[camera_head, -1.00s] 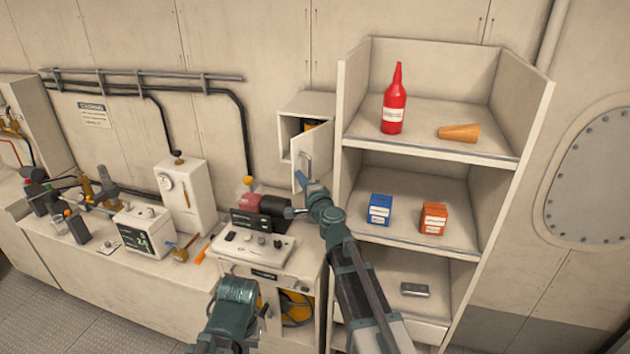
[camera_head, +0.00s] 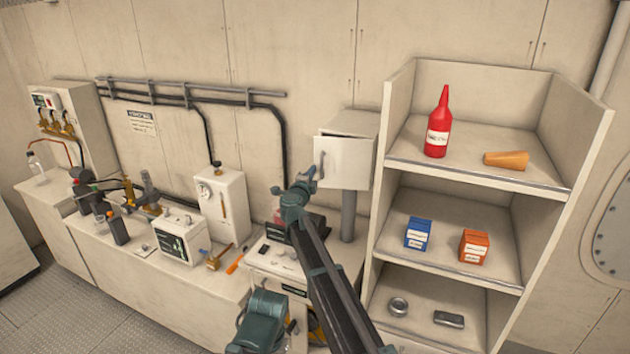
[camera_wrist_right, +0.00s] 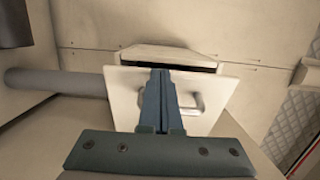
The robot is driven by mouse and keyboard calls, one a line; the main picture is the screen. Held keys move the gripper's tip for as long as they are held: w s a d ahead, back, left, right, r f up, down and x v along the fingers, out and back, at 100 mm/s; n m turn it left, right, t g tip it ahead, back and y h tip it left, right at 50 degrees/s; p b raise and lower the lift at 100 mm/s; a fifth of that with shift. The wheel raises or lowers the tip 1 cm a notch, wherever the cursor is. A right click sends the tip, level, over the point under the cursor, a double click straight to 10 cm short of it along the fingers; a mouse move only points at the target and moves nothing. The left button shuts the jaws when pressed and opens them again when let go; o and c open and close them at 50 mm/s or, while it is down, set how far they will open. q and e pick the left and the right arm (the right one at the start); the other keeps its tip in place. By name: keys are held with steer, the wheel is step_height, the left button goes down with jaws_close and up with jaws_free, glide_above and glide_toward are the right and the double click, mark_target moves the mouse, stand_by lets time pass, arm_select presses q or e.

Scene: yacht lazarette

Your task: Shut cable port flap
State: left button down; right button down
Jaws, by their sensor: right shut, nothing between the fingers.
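The cable port flap (camera_head: 345,163) is the pale square door on the front of a small wall box (camera_head: 352,123), left of the shelf unit. It has a grey bar handle (camera_head: 322,164) near its left edge. In the right wrist view the flap (camera_wrist_right: 126,88) almost covers the box front, with a narrow dark gap along one edge. My right gripper (camera_head: 307,180) is shut and empty, just left of the flap. In the wrist view its fingers (camera_wrist_right: 160,82) lie over the flap beside the handle (camera_wrist_right: 197,106); contact is unclear. My left gripper is not visible.
Equipment crowds the bench (camera_head: 135,275) on the left. A grey pipe (camera_head: 348,215) stands below the wall box.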

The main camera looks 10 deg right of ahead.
steer(key=x, duration=0.5)
steer(key=shift+w+a+r, duration=0.1)
steer(key=shift+w+a, duration=0.15)
steer(key=shift+w, duration=0.15)
steer(key=shift+w+d+r, duration=0.1)
stand_by(0.3)
